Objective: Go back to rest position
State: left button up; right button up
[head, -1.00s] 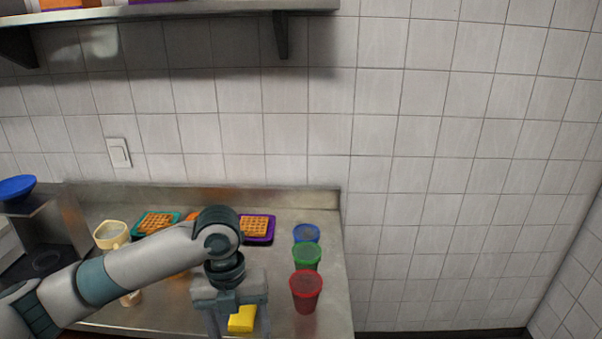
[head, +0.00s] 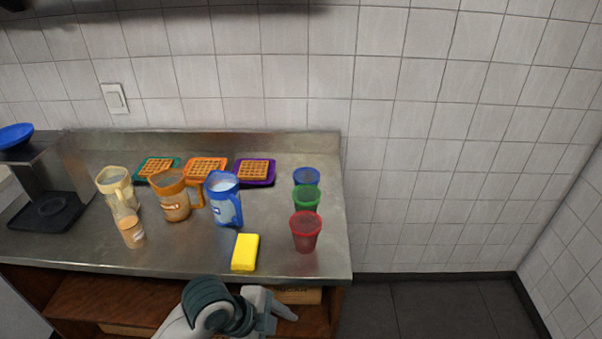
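My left gripper (head: 284,322) is at the bottom of the head view, low in front of the counter (head: 200,255). Its fingers look spread, with nothing seen between them. It is apart from the yellow block (head: 245,252), which lies on the counter near the front edge. My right gripper is not in view.
A cream pitcher (head: 115,182), orange pitcher (head: 172,200), blue pitcher (head: 224,205) and small bottle (head: 132,234) stand on the counter. Behind are waffles on teal, orange and purple plates (head: 270,181). Blue, green and red cups (head: 305,235) line the right side.

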pick_arm(q)
jog(key=s+a+f+n+t+y, duration=0.1)
jog(key=s+a+f+n+y, duration=0.3)
jog(key=s+a+n, duration=0.55)
jog(key=s+a+f+n+t+y, duration=0.1)
jog(key=s+a+f+n, duration=0.5)
jog(key=s+a+n, duration=0.3)
notch_tip(320, 180, down, 28)
jog(key=g, duration=0.2)
jog(key=s+a+f+g+b, duration=0.1)
jog(key=s+a+f, duration=0.2)
jog(key=s+f, duration=1.4)
jog(key=shift+s+a+f, duration=0.2)
jog(key=shift+s+f, duration=0.15)
jog(key=shift+f, duration=0.5)
jog(key=shift+m, duration=0.25)
